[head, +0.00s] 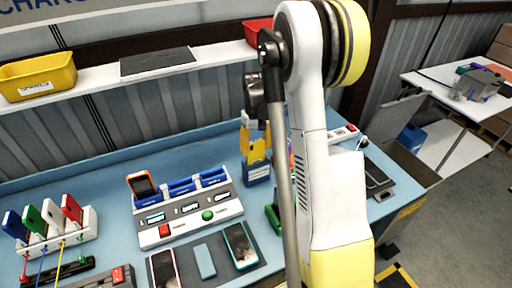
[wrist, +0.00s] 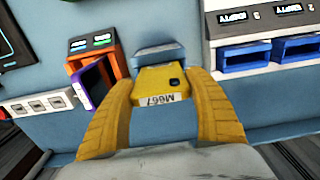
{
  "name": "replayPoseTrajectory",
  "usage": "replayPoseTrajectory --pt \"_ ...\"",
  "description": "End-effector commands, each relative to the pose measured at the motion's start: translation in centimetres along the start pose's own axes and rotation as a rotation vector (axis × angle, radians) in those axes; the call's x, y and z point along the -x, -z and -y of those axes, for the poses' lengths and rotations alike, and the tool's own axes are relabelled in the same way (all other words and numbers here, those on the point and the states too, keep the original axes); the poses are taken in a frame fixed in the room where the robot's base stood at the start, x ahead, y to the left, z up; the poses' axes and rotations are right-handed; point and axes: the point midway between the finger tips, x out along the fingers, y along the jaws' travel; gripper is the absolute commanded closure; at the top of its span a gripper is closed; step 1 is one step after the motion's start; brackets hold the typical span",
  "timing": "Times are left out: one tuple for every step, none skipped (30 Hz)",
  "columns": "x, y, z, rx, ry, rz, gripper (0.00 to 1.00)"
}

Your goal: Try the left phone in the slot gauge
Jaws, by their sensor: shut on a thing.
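My gripper (wrist: 160,108) is shut on a yellow phone (wrist: 157,80) labelled M667, one yellow finger on each side. In the head view the yellow phone (head: 257,151) stands right above a small blue block (head: 257,175) on the bench. A grey-blue block (wrist: 157,55) shows just beyond the phone in the wrist view. I cannot tell whether the phone is inside this block, touching it or just above it. A phone with a pink edge (head: 162,268) and one with a teal edge (head: 240,246) lie on a dark mat (head: 188,252).
A dock (head: 190,222) with blue slots holds an orange phone (head: 143,186). A white rack (head: 47,240) with several coloured phones stands at left. In the wrist view an orange stand (wrist: 112,62) with a purple phone (wrist: 92,85) is close left. My arm hides part of the bench.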

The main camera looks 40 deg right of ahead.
Motion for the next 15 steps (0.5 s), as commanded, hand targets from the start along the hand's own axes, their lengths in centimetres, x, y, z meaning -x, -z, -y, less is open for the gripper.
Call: replayPoseTrajectory --pt "-0.10 0.00 0.00 0.000 0.000 0.000 0.68" --pt "-0.14 0.00 0.00 0.000 0.000 0.000 0.68" --pt "-0.19 0.00 0.00 0.000 0.000 0.000 0.68" --pt "-0.22 0.00 0.00 0.000 0.000 0.000 0.68" --pt "-0.26 0.00 0.00 0.000 0.000 0.000 0.68" --pt "-0.31 0.00 0.00 0.000 0.000 0.000 0.68" --pt "-0.34 0.00 0.00 0.000 0.000 0.000 0.68" --pt "-0.38 0.00 0.00 0.000 0.000 0.000 0.68" --pt "-0.43 0.00 0.00 0.000 0.000 0.000 0.68" --pt "-0.46 0.00 0.00 0.000 0.000 0.000 0.68" --pt "-0.50 0.00 0.00 0.000 0.000 0.000 0.68" --pt "-0.55 0.00 0.00 0.000 0.000 0.000 0.68" --pt "-0.58 0.00 0.00 0.000 0.000 0.000 0.68" --pt "-0.62 0.00 0.00 0.000 0.000 0.000 0.68" --pt "-0.67 0.00 0.00 0.000 0.000 0.000 0.68"
